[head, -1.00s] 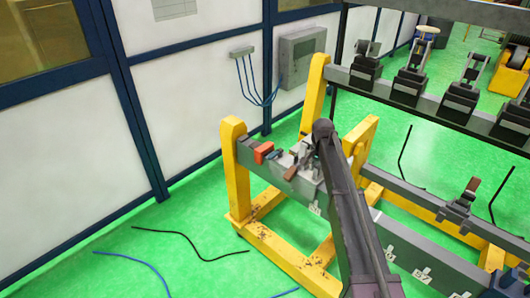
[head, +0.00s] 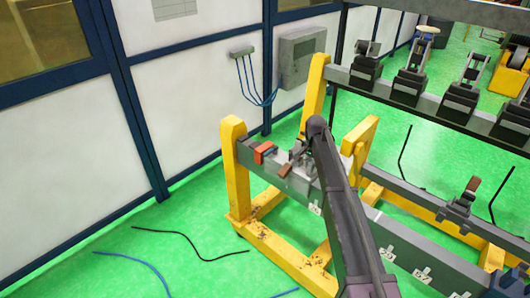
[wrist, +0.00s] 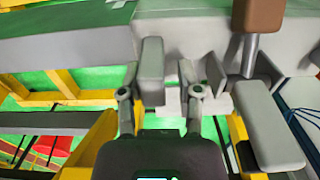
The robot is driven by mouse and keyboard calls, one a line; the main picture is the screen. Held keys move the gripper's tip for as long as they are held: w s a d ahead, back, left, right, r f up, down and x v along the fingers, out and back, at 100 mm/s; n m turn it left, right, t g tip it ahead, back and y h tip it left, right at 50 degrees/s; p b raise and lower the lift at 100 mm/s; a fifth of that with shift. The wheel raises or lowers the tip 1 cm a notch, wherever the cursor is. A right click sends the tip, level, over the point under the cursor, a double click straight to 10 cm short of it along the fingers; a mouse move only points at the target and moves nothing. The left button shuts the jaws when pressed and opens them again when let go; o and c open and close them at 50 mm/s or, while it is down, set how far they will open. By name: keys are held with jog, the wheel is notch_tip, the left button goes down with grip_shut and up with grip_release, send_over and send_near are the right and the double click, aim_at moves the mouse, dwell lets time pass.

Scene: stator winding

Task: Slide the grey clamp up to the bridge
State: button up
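The grey clamp (head: 297,156) sits on top of the grey beam (head: 325,188), near its left end, with a brown-tipped handle (head: 286,170) on its near side. A red-orange piece (head: 265,152), perhaps the bridge, lies across the beam just left of the clamp. My gripper (head: 306,148) is at the clamp, partly hidden behind my arm. In the wrist view my gripper's (wrist: 160,78) two fingers stand apart on either side of a grey upright block (wrist: 152,70). The left finger is close to or touching it; a gap shows at the right finger. The brown handle tip (wrist: 258,14) is at the upper right.
Yellow posts (head: 235,165) rise at the beam's left end. Another clamp (head: 462,200) stands on a parallel beam at the right. A rack of dark clamps (head: 410,80) stands behind. Cables (head: 190,243) lie on the green floor.

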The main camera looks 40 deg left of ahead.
jog(key=shift+a, duration=0.3)
jog(key=shift+d, duration=0.3)
dwell(0.3)
jog(key=shift+o, duration=1.4)
jog(key=shift+r, duration=0.1)
notch_tip(320, 180, up, 10)
jog(key=p, duration=1)
